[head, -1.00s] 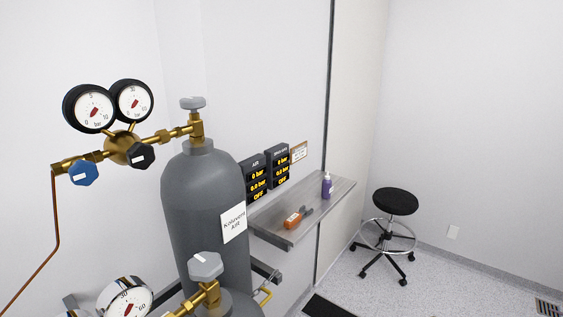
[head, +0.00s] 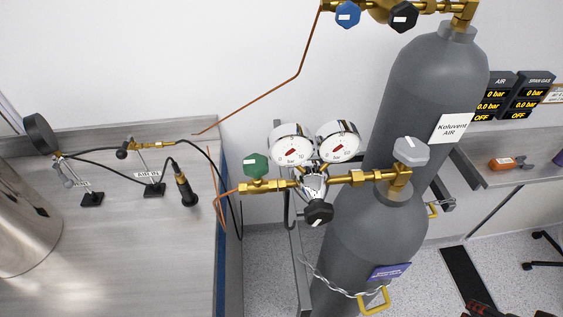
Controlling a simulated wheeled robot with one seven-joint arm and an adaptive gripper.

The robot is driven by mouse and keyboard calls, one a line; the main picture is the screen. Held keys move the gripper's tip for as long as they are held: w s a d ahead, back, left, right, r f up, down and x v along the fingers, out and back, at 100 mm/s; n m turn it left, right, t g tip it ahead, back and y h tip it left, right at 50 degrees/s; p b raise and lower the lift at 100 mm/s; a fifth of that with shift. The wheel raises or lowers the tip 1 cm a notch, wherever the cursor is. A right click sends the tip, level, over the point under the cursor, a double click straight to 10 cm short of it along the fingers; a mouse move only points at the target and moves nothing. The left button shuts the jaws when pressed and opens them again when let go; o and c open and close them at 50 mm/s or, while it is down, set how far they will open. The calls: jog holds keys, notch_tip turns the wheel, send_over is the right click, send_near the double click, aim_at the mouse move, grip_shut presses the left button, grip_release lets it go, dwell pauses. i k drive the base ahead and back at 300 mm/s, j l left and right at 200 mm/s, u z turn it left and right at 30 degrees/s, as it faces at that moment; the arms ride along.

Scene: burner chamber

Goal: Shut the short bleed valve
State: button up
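No part in view is clearly marked as the short bleed valve, so I cannot tell which one it is. On the grey bench at left, a small valve (head: 68,179) sits on a black-footed stand below a dark round gauge (head: 40,134). A brass fitting with a black knob (head: 122,154) stands by the "AIR IN" label (head: 147,174). A black cylindrical connector (head: 186,188) hangs on a hose beside it. My gripper is not recognisable in view.
Two grey gas cylinders (head: 375,235) stand right of the bench (head: 130,270), with a chain across the front one. The front regulator has a green knob (head: 256,165) and a black knob (head: 318,212). A steel vessel (head: 25,230) stands at far left. Floor shows at right.

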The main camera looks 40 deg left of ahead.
aim_at(256, 165)
jog(key=j+u, duration=0.15)
jog(key=u, duration=1.8)
